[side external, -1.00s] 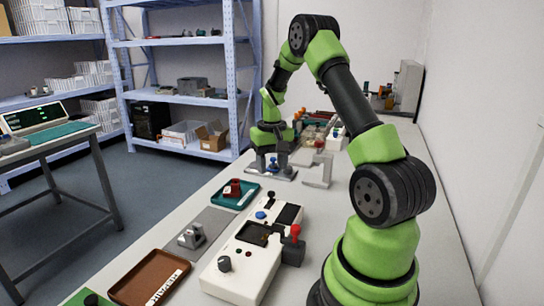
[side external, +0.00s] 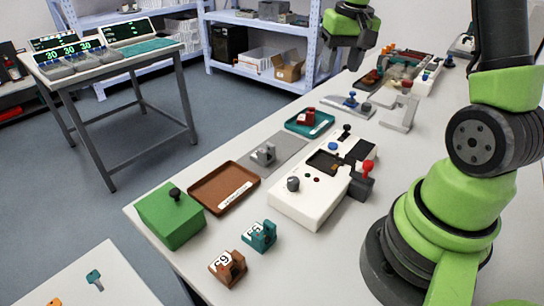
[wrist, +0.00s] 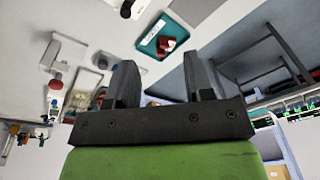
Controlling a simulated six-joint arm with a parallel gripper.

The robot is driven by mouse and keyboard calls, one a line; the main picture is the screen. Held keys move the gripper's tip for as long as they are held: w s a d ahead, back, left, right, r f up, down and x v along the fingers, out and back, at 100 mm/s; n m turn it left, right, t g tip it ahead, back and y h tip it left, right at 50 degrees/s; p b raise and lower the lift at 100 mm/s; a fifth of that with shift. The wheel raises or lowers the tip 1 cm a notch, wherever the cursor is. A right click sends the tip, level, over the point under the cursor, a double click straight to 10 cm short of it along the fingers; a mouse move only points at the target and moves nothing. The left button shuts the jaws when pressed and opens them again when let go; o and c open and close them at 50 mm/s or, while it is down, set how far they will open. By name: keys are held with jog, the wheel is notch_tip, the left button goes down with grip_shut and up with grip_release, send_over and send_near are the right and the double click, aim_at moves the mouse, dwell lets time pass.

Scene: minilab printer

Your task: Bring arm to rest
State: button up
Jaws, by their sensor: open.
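My gripper (side external: 346,52) hangs at the top of the side external view, above the far part of the white bench and apart from everything on it. In the wrist view my gripper (wrist: 163,85) shows two dark fingers spread apart with nothing between them. My green and black arm stands at the right of the side external view, with its upper links cut off by the top edge. The teal tray (side external: 326,124) with a red part (side external: 308,118) lies on the bench below and left of my gripper. The tray also shows in the wrist view (wrist: 149,44).
A white machine (side external: 290,203) with a red-knobbed lever stands mid-bench. A brown tray (side external: 203,196), a green box (side external: 165,222), a teal block (side external: 260,236) and an orange-brown block (side external: 228,268) lie nearer. A grey bracket stand (side external: 400,112) is beyond the machine.

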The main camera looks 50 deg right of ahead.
jog(key=s+a+r+n+t, duration=0.25)
jog(key=a+r, duration=0.45)
jog(key=a, duration=0.5)
jog(key=s+a+r+n+t+y, duration=0.1)
jog(key=s+a+t+y, duration=0.1)
jog(key=s+a, duration=0.6)
jog(key=shift+s+a+r+t+y, duration=0.35)
jog(key=shift+s+t, duration=0.2)
jog(key=shift+s, duration=0.6)
jog(key=shift+n, duration=0.25)
dwell(0.4)
